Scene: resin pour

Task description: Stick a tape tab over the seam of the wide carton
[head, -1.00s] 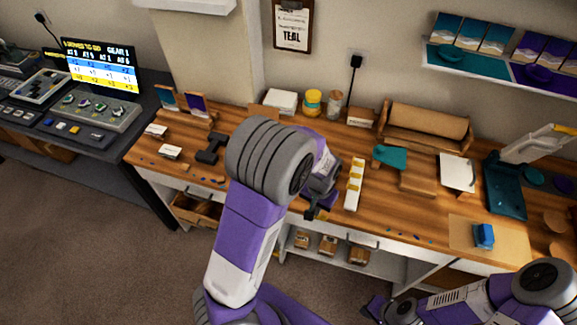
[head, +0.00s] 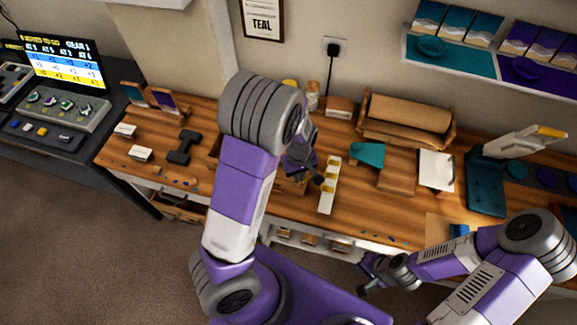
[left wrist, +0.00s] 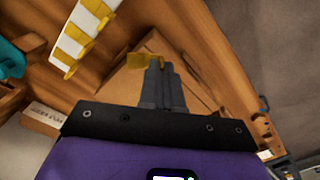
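A brown carton (left wrist: 203,88), which I take to be the wide carton, lies under my left gripper in the left wrist view. In the head view only a small part of the carton (head: 291,187) shows past my left arm. My left gripper (left wrist: 163,82) has its fingers together, with a yellow tape tab (left wrist: 145,61) at their tips, above the carton top. The gripper also shows in the head view (head: 318,178). A white strip with several yellow tabs (head: 328,186) lies just right of it. My right gripper (head: 366,284) is in front of the bench; its fingers are unclear.
A paper-roll holder (head: 405,122), a teal piece (head: 367,153) and a teal press-like stand (head: 486,185) occupy the right side. Some bare wood shows at the front of the bench.

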